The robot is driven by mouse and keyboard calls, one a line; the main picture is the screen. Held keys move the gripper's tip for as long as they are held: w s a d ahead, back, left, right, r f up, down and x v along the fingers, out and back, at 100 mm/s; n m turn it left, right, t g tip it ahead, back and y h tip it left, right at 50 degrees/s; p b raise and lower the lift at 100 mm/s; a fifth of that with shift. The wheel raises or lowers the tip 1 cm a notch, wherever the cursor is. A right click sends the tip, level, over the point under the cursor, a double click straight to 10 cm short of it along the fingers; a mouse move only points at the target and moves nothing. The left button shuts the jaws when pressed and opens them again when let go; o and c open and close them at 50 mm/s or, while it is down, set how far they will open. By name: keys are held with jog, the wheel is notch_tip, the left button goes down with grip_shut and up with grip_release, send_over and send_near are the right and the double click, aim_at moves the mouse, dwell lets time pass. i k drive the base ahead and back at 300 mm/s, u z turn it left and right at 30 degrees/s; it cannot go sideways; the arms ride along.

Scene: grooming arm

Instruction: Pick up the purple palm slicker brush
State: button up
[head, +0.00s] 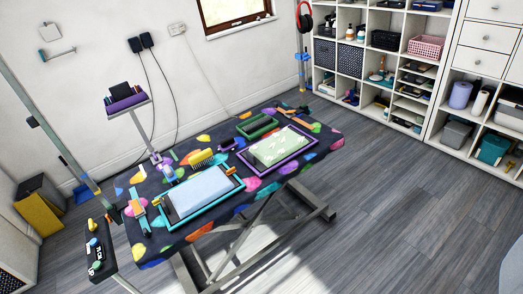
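A small dark purple item (230,144) lies on the grooming table (215,241) between the yellow comb-like item and the purple-framed tray. It may be the purple palm slicker brush, but it is too small to tell for sure. The table has a dark top with colourful paw or leaf-like patches and stands in the middle of the room, some distance off. My gripper is not in view.
On the table are a teal-framed tray (240,181), a purple-framed tray (313,138), a green tray (257,126) and a yellow comb-like item (201,158). A small side shelf (101,265) stands left. White shelving (436,92) lines the right. Wooden floor (400,220) is clear at right.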

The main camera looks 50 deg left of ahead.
aim_at(227, 145)
jog(key=u, duration=0.15)
jog(key=i, duration=1.4)
jog(key=u, duration=1.2)
jog(key=i, duration=1.25)
jog(key=u, duration=0.85)
jog(key=i, duration=0.45)
jog(key=u, duration=0.35)
